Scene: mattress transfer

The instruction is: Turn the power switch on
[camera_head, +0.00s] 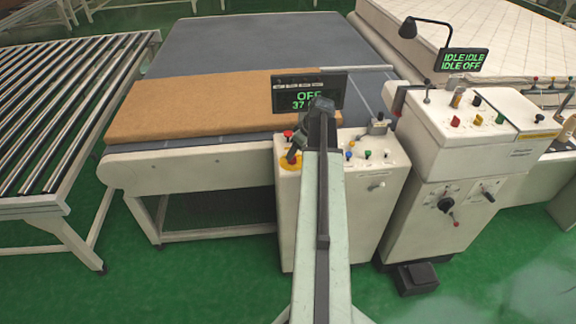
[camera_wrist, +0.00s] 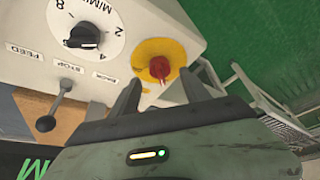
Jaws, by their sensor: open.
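The near white control cabinet (camera_head: 378,215) stands at the end of the conveyor. A small pale switch or lever (camera_head: 377,186) sits on its front face; I cannot read its label, so whether it is the power switch is unclear. In the wrist view, my gripper (camera_wrist: 161,82) is open and empty, its fingers on either side of the lower edge of a red button on a yellow disc (camera_wrist: 143,49). Contact cannot be judged. My arm hides the middle of the cabinet in the head view. A display (camera_head: 309,93) above it reads OFF.
A black numbered dial (camera_wrist: 84,37) and a black-knobbed lever (camera_wrist: 47,122) are beside the gripper. A second white cabinet (camera_head: 415,235) with knobs stands right. A brown slab (camera_head: 190,108) lies on the grey conveyor (camera_head: 250,45). A roller table (camera_head: 60,95) is left.

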